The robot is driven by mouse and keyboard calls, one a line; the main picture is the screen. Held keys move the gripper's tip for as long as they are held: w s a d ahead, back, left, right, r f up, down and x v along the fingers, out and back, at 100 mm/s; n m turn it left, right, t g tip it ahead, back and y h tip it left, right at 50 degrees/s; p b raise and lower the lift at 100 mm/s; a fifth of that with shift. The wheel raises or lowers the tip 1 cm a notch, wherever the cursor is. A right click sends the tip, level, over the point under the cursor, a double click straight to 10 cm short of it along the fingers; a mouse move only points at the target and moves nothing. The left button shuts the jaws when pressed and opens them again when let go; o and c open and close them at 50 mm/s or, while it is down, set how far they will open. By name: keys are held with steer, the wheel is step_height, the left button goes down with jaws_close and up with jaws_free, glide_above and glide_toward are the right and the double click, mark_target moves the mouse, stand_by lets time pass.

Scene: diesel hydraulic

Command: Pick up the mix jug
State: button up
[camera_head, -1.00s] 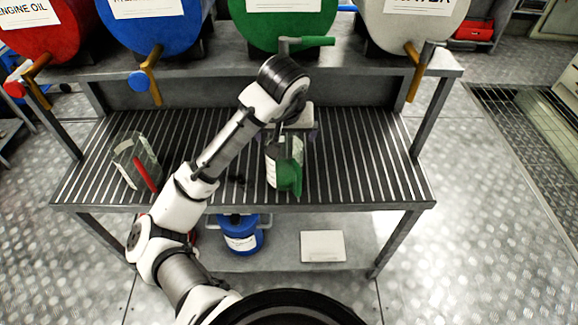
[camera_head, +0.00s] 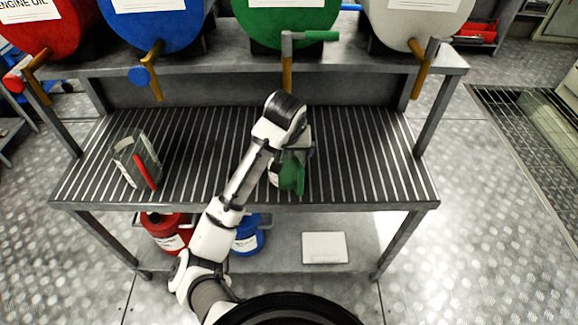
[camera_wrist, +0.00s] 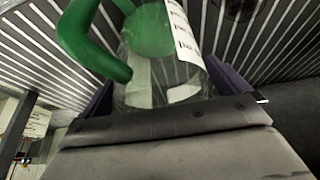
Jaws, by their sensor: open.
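A clear jug with a green handle and spout (camera_head: 291,176) and a white label stands on the slatted shelf, right of its middle. I cannot read a name on it. Its green handle and label also fill the upper part of the wrist view (camera_wrist: 150,35). My gripper (camera_head: 298,150) is at this jug, partly hiding it in the head view. In the wrist view my open gripper (camera_wrist: 165,92) has one dark finger on each side of the clear body. I cannot tell whether they touch it. A second clear jug with a red handle (camera_head: 137,160) stands at the shelf's left.
Red (camera_head: 40,30), blue (camera_head: 150,30), green (camera_head: 285,22) and grey-white (camera_head: 410,20) drums with taps line the upper rack. The slatted shelf (camera_head: 370,165) is clear at right. Red (camera_head: 165,232) and blue (camera_head: 250,236) canisters and a white pad (camera_head: 324,247) are on the lower shelf.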

steer(key=c, duration=1.4)
steer(key=shift+c, duration=0.2)
steer(key=shift+r, duration=0.1)
